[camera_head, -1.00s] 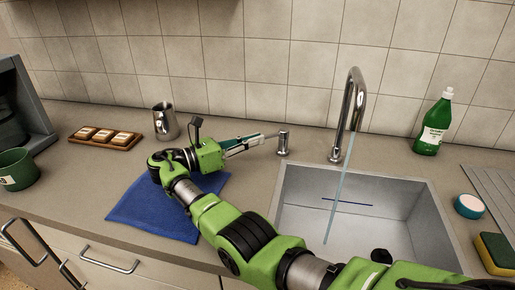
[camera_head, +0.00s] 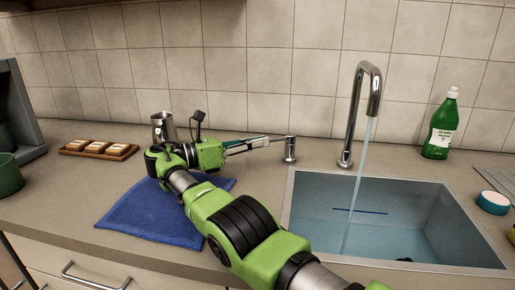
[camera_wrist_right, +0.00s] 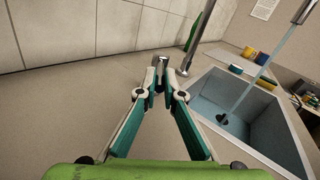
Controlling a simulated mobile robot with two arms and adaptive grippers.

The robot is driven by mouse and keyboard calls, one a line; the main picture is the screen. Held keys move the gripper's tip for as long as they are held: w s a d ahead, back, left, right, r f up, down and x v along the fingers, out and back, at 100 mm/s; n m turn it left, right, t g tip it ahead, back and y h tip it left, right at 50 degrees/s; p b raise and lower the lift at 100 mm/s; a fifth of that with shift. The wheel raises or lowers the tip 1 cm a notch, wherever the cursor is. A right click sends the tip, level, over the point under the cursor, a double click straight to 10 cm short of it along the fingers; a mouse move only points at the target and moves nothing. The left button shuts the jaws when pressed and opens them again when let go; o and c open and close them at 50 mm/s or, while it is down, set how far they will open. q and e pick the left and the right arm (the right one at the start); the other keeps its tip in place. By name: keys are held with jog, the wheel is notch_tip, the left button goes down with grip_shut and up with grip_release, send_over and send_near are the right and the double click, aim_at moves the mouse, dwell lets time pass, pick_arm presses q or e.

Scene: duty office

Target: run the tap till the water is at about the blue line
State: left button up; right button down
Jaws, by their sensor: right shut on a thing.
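The chrome tap (camera_head: 371,90) stands behind the sink, and a stream of water (camera_head: 358,180) runs from its spout into the basin. The sink (camera_head: 480,262) holds bluish water (camera_head: 385,240); its surface seems a little below the blue line (camera_head: 360,211) on the back wall, but the edge is faint. My right gripper (camera_head: 270,141) is shut on the small chrome tap handle (camera_head: 290,150) left of the tap. The right wrist view shows the fingertips (camera_wrist_right: 160,88) closed around this handle (camera_wrist_right: 160,66). My left gripper is out of view.
A green soap bottle (camera_head: 440,130) stands right of the tap, and a teal-and-white round item (camera_head: 494,202) sits by the sink. A blue cloth (camera_head: 150,215) lies under my right arm. A metal jug (camera_head: 163,127), a wooden tray (camera_head: 98,149) and a green mug (camera_head: 8,175) stand left.

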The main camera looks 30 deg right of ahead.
jog(key=shift+f, duration=0.1)
jog(key=c, duration=2.2)
grip_release()
jog(key=shift+o, duration=0.2)
notch_tip(320, 180, up, 10)
jog(key=shift+r, duration=0.1)
